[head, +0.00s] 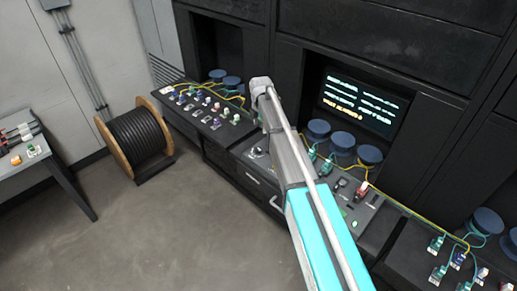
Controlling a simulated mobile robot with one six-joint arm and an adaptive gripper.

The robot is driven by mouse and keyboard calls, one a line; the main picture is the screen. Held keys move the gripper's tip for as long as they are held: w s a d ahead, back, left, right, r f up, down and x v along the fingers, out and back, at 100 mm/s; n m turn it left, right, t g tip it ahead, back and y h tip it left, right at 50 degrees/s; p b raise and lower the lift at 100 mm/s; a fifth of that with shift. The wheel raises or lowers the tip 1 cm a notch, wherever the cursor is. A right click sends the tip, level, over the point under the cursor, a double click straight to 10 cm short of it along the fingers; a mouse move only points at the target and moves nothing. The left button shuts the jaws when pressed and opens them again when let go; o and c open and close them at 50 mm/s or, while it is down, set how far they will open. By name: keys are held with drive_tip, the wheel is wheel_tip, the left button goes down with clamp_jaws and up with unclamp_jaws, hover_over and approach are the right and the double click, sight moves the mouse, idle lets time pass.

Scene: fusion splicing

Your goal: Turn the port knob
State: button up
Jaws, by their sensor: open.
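A small round silver-and-dark knob (258,151) sits on the left part of the centre console, just left of my arm. It may be the port knob, but it is too small to read any label or its turn angle. My arm reaches up from the bottom right across the console and hides part of its top. My gripper cannot be made out; the arm's far end stands above the console near the back cabinets.
A lit screen (358,106) stands behind blue round spools (342,141). Yellow cables and small connectors line the left bench (207,119) and right bench. A cable drum (139,139) stands on the floor. A side table (48,165) is at far left. The floor (190,225) between is clear.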

sight(258, 148)
drive_tip(key=shift+w+a+n, duration=0.35)
drive_tip(key=shift+w+n, duration=0.2)
drive_tip(key=shift+n, duration=0.05)
drive_tip(key=shift+f, duration=0.1)
wheel_tip(258, 148, down, 14)
drive_tip(key=b, duration=1.3)
drive_tip(key=shift+r+b, duration=0.2)
drive_tip(key=shift+b, duration=0.2)
drive_tip(key=c, duration=1.1)
drive_tip(key=shift+c, duration=0.2)
